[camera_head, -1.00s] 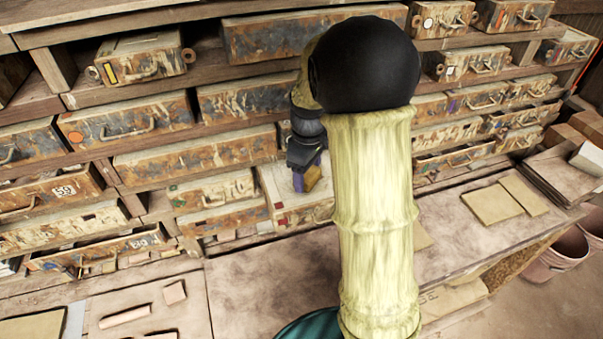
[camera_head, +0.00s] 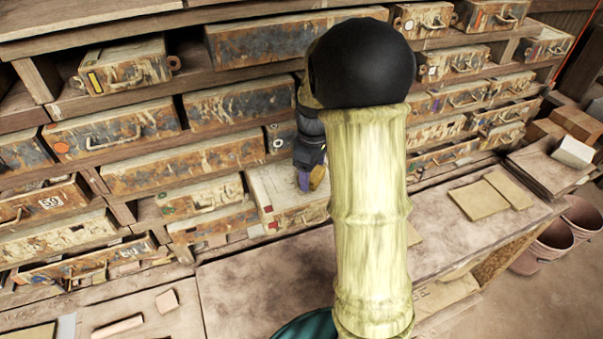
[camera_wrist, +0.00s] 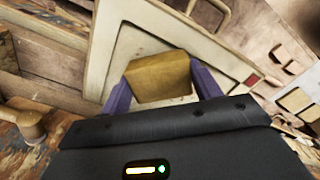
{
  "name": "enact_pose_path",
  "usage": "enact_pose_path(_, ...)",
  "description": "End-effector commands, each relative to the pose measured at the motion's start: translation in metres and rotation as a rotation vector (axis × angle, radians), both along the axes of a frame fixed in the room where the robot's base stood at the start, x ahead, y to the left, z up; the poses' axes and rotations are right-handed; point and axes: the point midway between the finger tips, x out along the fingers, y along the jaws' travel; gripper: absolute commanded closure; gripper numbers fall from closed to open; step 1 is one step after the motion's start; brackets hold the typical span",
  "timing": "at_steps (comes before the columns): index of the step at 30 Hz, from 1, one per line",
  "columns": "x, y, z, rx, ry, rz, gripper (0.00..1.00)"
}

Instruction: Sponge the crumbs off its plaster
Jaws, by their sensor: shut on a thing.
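My gripper (camera_wrist: 161,84) is shut on a yellow-brown sponge (camera_wrist: 158,76), held between two purple fingers. The sponge also shows in the head view (camera_head: 317,178), partly hidden by my arm. It is over a cream, box-like press mould (camera_head: 287,198) with a red mark on its front. In the wrist view the mould's pale rim (camera_wrist: 104,38) frames a whitish plaster face (camera_wrist: 135,42), and the sponge covers its middle. I cannot tell whether the sponge touches the plaster. Crumbs are too small to make out clearly.
Shelves of worn, handled boxes (camera_head: 115,130) fill the back, above and beside the mould. The wooden bench (camera_head: 240,290) in front is mostly clear. Flat tiles (camera_head: 478,200) lie at the right. Small clay pieces (camera_head: 167,300) lie at the lower left. Pink buckets (camera_head: 553,240) stand at the far right.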

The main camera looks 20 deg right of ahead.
Motion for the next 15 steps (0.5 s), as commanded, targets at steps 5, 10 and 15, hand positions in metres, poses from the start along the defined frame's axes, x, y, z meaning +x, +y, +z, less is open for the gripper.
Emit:
enact_pose_path(5,0.0013,-0.0045,-0.0018,-0.004,-0.003,-0.001,0.55)
enact_pose_path(10,0.0016,-0.0026,-0.0018,-0.002,-0.004,0.003,0.55)
enact_pose_path(15,0.0018,-0.0100,-0.0008,-0.001,-0.003,0.004,0.55)
